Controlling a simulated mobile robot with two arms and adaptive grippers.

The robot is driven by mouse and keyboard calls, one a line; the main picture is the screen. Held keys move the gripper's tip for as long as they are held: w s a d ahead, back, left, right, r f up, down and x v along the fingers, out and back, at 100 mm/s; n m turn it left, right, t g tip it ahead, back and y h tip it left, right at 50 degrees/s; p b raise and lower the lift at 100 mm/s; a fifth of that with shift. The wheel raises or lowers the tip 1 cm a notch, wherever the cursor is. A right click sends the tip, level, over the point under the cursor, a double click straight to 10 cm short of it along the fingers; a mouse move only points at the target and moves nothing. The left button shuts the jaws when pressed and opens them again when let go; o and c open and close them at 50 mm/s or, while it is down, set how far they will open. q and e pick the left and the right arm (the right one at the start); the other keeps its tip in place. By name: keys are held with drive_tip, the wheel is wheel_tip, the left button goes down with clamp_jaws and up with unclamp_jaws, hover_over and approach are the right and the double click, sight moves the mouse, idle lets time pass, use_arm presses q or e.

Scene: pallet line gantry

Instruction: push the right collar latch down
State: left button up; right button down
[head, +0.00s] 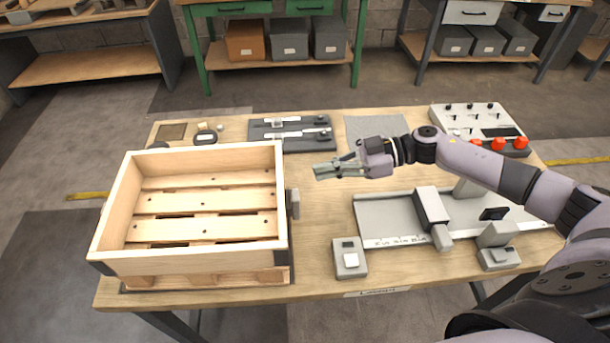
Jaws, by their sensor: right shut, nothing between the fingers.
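The wooden pallet collar (283,195) sits on a pallet at the left of the table. The right collar latch (294,203) is a small grey piece on the outer face of the collar's right wall. It appears upright; its exact setting is too small to tell. My right gripper (326,171) reaches in from the right, fingers pointing left. It is shut and empty, a little right of and above the latch in the picture, apart from it. My left gripper is not in the head view.
A grey slide fixture (380,217) with a dark-faced block lies under my right arm. A small switch box (349,258) stands near the front edge. A control box (480,120) with red buttons and a dark tool tray (290,146) are at the back. Bare table (320,215) lies right of the latch.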

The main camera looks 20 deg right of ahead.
drive_tip(key=shift+b+v, duration=0.65)
drive_tip(key=shift+v, duration=2)
drive_tip(key=shift+d, duration=0.1)
